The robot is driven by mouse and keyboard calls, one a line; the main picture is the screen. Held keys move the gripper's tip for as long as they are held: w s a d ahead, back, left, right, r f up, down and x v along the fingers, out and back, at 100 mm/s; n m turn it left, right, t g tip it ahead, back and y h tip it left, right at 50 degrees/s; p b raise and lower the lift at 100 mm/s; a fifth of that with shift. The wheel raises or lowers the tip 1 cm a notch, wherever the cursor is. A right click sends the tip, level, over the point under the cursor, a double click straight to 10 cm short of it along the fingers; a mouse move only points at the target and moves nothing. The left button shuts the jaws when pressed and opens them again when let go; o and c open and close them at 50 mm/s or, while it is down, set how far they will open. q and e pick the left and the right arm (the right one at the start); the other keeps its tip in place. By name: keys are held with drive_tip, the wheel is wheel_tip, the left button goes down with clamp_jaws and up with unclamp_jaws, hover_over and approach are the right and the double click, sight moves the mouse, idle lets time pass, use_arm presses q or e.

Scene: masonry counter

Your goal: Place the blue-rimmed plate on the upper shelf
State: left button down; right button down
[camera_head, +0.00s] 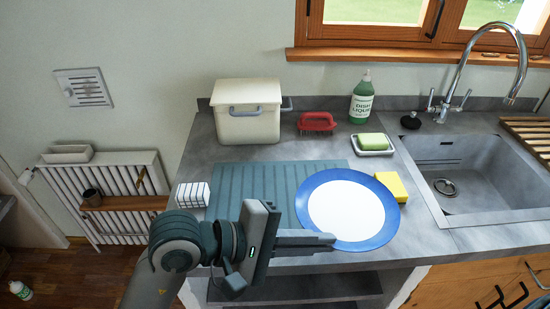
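The blue-rimmed plate (347,209), white in the middle with a wide blue rim, lies at the front of the grey counter, partly over the right end of a ribbed blue-green mat. My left gripper (318,240) is at the plate's front left rim, its fingers pointing right and overlapping the rim in the picture. I cannot tell whether they grip it or are only in front of it. Open shelving shows below the counter's front edge, with an upper shelf board (310,283) partly hidden by my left arm. My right gripper is not in view.
A yellow sponge (392,186) is close to the plate's right rim. A striped cloth (192,195) lies left of the mat (262,182). A cream bin (247,112), red brush (317,122), soap bottle (361,98) and green soap (372,142) stand behind. The sink (470,172) is right.

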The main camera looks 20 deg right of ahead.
use_arm(q)
drive_tip(key=shift+a, duration=0.1)
drive_tip(key=w+a+f+n+t, duration=0.25)
drive_tip(key=w+a, duration=0.35)
drive_tip(key=a, duration=0.3)
drive_tip(key=w+a+f+n+t, duration=0.1)
drive_tip(key=w+a+n+t, duration=0.15)
drive_tip(key=w+a, duration=0.45)
drive_tip(key=a+f+n+t+y, duration=0.1)
drive_tip(key=a+t, duration=0.1)
drive_tip(key=a, duration=0.9)
drive_tip(key=w+a+f+n+t+y, duration=0.1)
drive_tip(key=a, duration=1)
drive_tip(key=shift+n+t+y, duration=0.3)
drive_tip(key=shift+t, duration=0.1)
drive_tip(key=shift+a, duration=0.1)
